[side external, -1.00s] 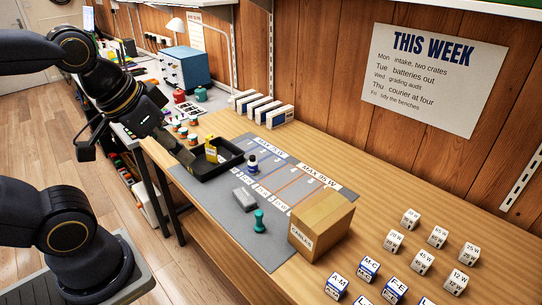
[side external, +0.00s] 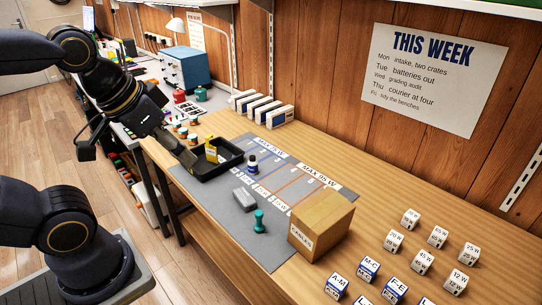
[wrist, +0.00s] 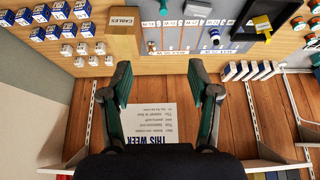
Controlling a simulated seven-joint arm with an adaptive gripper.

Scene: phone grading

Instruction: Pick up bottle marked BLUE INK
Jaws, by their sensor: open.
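A small bottle (side external: 252,164) with a white and blue body and a dark top stands upright on the grey mat (side external: 205,197), just right of the black tray. It also shows in the wrist view (wrist: 214,37), top right of centre. Its label is too small to read. My gripper (wrist: 163,78) is open and empty in the wrist view, its two dark green fingers wide apart. The bottle lies beyond the right finger, not between them. In the side view my gripper hangs left of the bottle, near the tray.
A black tray (side external: 212,172) holds a yellow item (side external: 211,154). A grey block (side external: 244,199), a teal stamp-like piece (side external: 259,221) and a carton marked CABLES (side external: 321,226) stand near the bottle. White boxes (side external: 279,117) line the wall. Labelled cubes (side external: 394,241) sit at right.

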